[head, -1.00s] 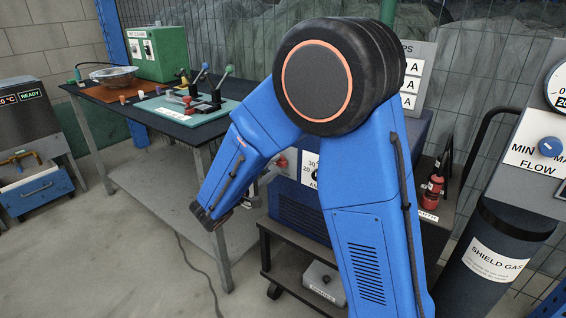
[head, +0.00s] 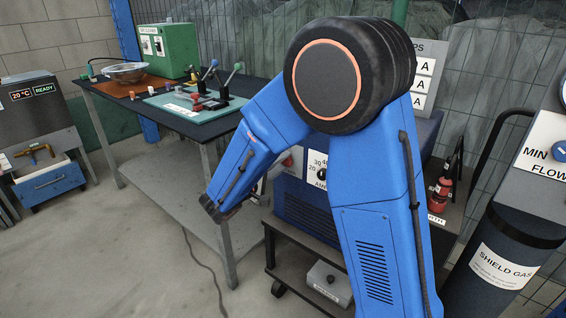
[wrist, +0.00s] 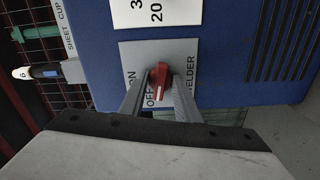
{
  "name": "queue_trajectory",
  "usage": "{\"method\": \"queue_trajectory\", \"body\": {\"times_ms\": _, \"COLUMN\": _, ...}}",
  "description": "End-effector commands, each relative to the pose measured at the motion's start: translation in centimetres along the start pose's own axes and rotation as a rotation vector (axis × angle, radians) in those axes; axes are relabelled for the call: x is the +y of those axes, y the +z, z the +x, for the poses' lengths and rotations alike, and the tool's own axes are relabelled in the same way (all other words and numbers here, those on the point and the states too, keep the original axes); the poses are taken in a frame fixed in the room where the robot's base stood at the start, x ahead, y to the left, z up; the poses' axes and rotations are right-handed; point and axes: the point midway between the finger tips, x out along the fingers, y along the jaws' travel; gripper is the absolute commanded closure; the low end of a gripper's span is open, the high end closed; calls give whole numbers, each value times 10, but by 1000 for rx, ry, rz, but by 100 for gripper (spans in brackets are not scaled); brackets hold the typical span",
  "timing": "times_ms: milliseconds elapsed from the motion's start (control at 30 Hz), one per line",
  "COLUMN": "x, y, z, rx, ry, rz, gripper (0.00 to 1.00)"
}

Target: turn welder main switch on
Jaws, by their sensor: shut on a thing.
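The red main switch knob (wrist: 160,78) sits on a grey plate (wrist: 187,52) on the front of the blue welder (wrist: 232,40). The plate carries ON, OFF and WELDER lettering, which reads sideways in the wrist view. The knob's long side runs up and down in that picture, its lower end beside OFF. My gripper (wrist: 159,92) is shut on the knob, one finger on each side. In the head view, the welder (head: 300,215) stands partly behind my arm, and my fingers cannot be made out clearly.
The welder is on a dark cart (head: 300,262) with a grey box (head: 330,284) on its lower shelf. A workbench (head: 205,128) with levers stands to the left. A shield gas cylinder (head: 505,275) stands to the right. A cable lies on the floor.

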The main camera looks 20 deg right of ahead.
Motion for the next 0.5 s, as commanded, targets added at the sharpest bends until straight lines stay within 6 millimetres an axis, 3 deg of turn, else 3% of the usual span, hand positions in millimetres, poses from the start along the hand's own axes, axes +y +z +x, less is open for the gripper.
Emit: {"method": "queue_trajectory", "body": {"times_ms": 500, "x": -1, "y": 1, "z": 0, "rx": -1, "ry": -1, "rz": 507, "gripper": 97}}
